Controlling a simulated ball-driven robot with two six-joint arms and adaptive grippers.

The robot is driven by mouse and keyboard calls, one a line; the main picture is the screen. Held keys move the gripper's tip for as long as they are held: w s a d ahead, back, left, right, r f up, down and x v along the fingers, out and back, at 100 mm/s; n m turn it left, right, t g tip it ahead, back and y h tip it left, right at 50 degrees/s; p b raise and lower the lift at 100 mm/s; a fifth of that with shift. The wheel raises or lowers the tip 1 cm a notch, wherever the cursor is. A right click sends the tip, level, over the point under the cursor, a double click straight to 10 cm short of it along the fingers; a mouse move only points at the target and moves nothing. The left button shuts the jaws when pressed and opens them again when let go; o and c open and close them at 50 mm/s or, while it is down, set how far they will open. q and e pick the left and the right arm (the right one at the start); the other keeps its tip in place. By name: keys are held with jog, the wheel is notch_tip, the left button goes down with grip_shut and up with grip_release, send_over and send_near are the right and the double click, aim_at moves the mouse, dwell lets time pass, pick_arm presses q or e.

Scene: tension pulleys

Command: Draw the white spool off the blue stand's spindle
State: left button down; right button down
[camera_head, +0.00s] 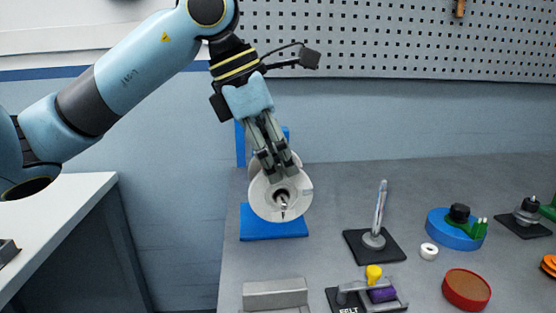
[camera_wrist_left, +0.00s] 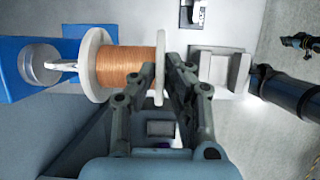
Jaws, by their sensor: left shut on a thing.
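The white spool (camera_head: 265,207) is held in front of the blue stand (camera_head: 262,230). In the left wrist view the spool (camera_wrist_left: 92,72) has white flanges and copper-coloured wire wound between them. My left gripper (camera_head: 281,176) is shut on the upper edge of the front flange; its fingers (camera_wrist_left: 162,70) straddle that flange in the left wrist view. The blue stand (camera_wrist_left: 15,88) is at the left there, with a gap between its grey disc and the spool's rear flange. A pale spindle-like part crosses this gap. A metal tip shows in the bore. My right gripper is not in view.
A black base with an upright metal rod (camera_head: 380,215) stands to the right. Nearby are a white ring (camera_head: 429,251), a blue disc (camera_head: 446,232), a red round container (camera_head: 466,292) and a grey block (camera_head: 275,295). A pegboard (camera_head: 400,40) is behind.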

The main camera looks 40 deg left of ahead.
pick_arm(q)
jog(key=shift+s+d+b, duration=0.4)
jog(key=shift+s+d, duration=0.65)
jog(key=shift+d, duration=0.3)
jog(key=shift+b, duration=0.4)
jog(key=shift+s+d, duration=0.1)
jog(key=shift+s+d, duration=0.4)
jog(key=shift+d, duration=0.2)
jog(key=shift+s+d+p, duration=0.6)
jog(key=shift+d+p, duration=0.1)
jog(key=shift+p, duration=0.05)
jog(key=shift+p, duration=0.4)
